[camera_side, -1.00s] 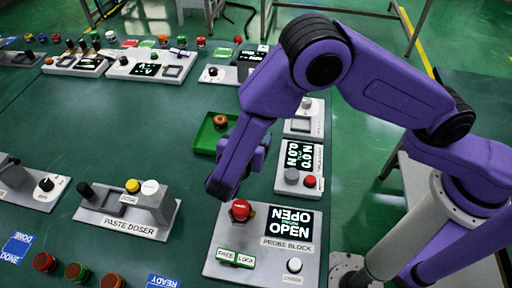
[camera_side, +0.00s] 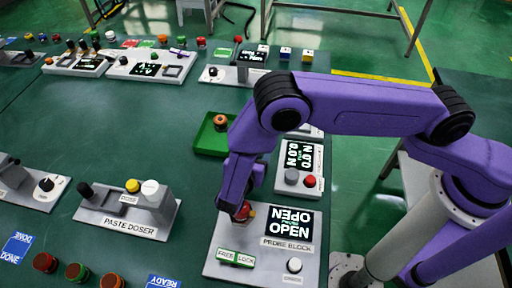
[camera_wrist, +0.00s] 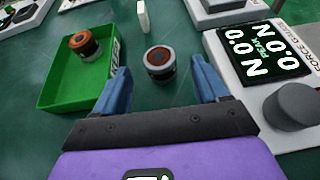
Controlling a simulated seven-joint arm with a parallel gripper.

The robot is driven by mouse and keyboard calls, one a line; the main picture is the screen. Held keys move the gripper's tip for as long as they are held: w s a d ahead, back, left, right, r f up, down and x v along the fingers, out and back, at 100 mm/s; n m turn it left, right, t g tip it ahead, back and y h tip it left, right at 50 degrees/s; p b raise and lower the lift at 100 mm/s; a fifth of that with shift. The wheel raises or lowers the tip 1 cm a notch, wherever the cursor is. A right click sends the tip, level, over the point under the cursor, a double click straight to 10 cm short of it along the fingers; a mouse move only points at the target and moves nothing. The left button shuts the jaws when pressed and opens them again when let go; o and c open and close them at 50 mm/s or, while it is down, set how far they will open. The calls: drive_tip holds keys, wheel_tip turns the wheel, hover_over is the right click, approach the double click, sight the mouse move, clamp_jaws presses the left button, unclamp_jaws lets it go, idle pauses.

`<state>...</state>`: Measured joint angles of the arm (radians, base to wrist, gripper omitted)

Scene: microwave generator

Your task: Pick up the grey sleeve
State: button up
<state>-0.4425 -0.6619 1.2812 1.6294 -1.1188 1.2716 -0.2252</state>
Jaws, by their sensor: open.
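A short cylinder with a grey body and a brown-orange top, which looks like the grey sleeve (camera_wrist: 159,66), stands upright on the green table in the wrist view. My gripper (camera_wrist: 158,78) is open, with one blue finger on either side of the view. The sleeve appears between and slightly beyond the fingertips, with gaps on both sides. I see no contact. In the side view my arm's end hangs over the back of the probe block (camera_side: 225,225), and I cannot make out the sleeve there.
A green tray (camera_wrist: 52,88) left of the sleeve holds a dark cylinder with an orange top (camera_wrist: 85,46). The force gauge (camera_wrist: 240,75) with its grey knob (camera_wrist: 292,106) stands close on the right. A small white upright piece (camera_wrist: 143,16) is beyond the sleeve.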

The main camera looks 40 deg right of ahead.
drive_tip(key=shift+x, duration=2.45)
drive_tip(key=c, duration=1.1)
